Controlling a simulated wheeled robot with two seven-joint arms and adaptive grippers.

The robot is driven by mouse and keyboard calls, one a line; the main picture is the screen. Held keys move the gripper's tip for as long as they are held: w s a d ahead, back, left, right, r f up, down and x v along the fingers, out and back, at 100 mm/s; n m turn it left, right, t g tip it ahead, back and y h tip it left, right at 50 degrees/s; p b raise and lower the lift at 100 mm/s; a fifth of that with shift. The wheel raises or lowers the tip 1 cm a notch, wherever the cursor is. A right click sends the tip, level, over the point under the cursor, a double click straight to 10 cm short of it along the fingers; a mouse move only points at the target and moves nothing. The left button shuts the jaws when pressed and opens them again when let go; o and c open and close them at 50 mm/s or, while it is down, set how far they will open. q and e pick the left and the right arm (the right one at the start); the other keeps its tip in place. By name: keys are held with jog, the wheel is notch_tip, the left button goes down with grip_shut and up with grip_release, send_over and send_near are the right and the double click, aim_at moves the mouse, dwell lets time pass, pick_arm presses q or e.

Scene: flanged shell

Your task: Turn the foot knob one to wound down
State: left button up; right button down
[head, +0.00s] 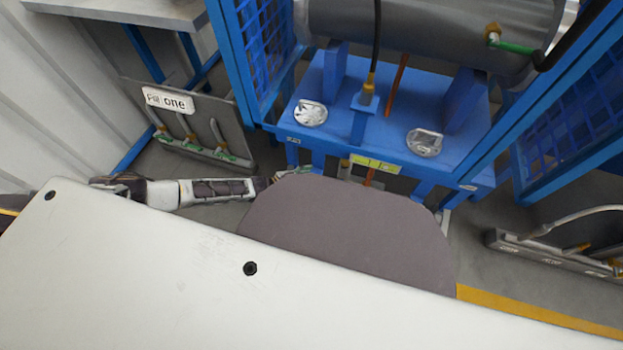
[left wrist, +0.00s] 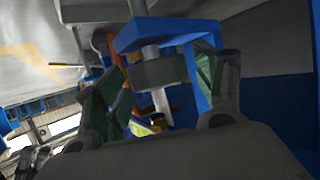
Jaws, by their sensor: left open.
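My left gripper (head: 288,174) reaches in from the left to the lower front left of the blue stand (head: 395,150). In the left wrist view my left gripper (left wrist: 157,82) is open, with a green-padded finger on each side. A dark grey round knob (left wrist: 159,71) on a pale upright rod shows between the fingers, just under a blue plate (left wrist: 160,32). The right finger looks close to the knob; I cannot tell whether it touches. No such knob can be made out in the head view. My right gripper is not in view.
A grey panel (head: 225,125) labelled "Fill one" with hoses stands at left. A big grey cylinder (head: 430,30) lies on the stand. Blue mesh panels (head: 262,45) flank it. Another hose panel (head: 550,255) lies at right. My white and grey body hides the near floor.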

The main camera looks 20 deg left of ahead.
pick_arm(q)
jog(key=v, duration=1.1)
jog(key=shift+s+a, duration=0.2)
jog(key=shift+s, duration=0.05)
jog(key=shift+r, duration=0.1)
dwell(0.5)
jog(key=s+d+r, duration=0.2)
jog(key=d, duration=1.2)
jog(key=d+r+n+g+y, duration=0.1)
jog(key=d+r+n+y, duration=0.25)
jog(key=r, duration=0.45)
jog(key=s+a+r+n+g+y, duration=0.2)
jog(key=s+a, duration=0.3)
jog(key=a, duration=0.3)
jog(key=s+a+r+n+g+y+p, duration=0.1)
jog(key=s+a+r+n+g+y, duration=0.1)
jog(key=s+a, duration=0.4)
jog(key=shift+s+a+r+g+y, duration=0.25)
jog(key=shift+a+r+y, duration=0.45)
jog(key=shift+a+y, duration=0.45)
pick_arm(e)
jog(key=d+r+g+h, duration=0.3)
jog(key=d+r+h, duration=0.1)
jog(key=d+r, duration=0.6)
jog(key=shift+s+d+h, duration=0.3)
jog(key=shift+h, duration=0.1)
